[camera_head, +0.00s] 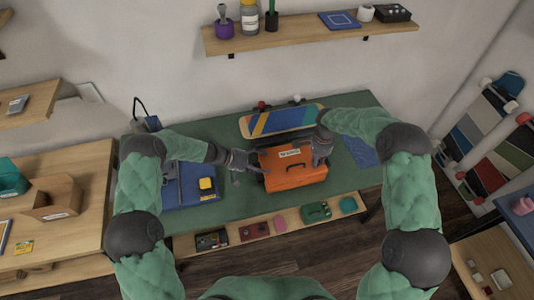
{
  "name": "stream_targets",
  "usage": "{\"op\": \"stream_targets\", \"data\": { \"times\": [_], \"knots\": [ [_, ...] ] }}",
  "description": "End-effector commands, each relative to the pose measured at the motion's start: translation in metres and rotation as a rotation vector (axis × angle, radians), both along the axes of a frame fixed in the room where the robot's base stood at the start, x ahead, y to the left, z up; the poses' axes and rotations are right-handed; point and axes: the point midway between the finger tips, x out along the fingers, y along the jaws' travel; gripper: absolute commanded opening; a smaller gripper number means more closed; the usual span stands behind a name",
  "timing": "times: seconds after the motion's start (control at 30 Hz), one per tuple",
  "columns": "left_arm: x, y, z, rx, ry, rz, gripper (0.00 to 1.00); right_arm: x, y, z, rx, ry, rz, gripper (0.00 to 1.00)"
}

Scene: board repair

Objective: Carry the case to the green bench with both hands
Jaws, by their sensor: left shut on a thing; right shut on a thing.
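The orange case (295,178) is in the middle of the head view, over the green bench (228,207). It has a dark handle on its front and a white label on top. My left gripper (254,167) is shut on the case's left side. My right gripper (318,158) is shut on its right side near the back corner. I cannot tell whether the case's underside touches the bench top.
A striped skateboard deck (283,122) lies behind the case. A blue mat (188,190) with a yellow item is on the left. A wooden shelf (265,231) with several small things runs along the bench front. A cardboard box (57,199) stands on the left table.

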Motion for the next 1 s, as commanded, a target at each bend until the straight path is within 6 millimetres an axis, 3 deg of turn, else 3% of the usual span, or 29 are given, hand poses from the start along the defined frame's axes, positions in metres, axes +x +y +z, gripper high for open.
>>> {"op": "stream_targets", "data": {
  "times": [0.1, 0.13, 0.17, 0.2, 0.63, 1.0],
  "knots": [
    [-0.003, -0.004, -0.007, -0.002, 0.003, -0.010, 0.27, 0.003, 0.004, -0.003, 0.005, -0.008, 0.000, 0.00],
    [-0.005, -0.004, -0.008, -0.001, 0.006, -0.010, 0.91, 0.001, 0.004, -0.004, 0.005, -0.004, 0.001, 0.33],
    [-0.005, -0.004, -0.007, -0.001, 0.006, -0.010, 1.00, 0.001, 0.004, -0.003, 0.005, -0.004, 0.002, 0.42],
    [-0.004, -0.004, -0.007, -0.001, 0.006, -0.009, 1.00, 0.001, 0.004, -0.003, 0.004, -0.004, 0.002, 0.51],
    [-0.001, 0.004, -0.001, 0.000, 0.001, -0.001, 1.00, 0.000, 0.001, -0.004, 0.001, 0.000, 0.000, 0.51],
    [-0.009, 0.060, 0.032, 0.000, 0.000, 0.000, 1.00, 0.000, 0.000, -0.004, 0.001, -0.001, 0.000, 0.51]
  ]
}}
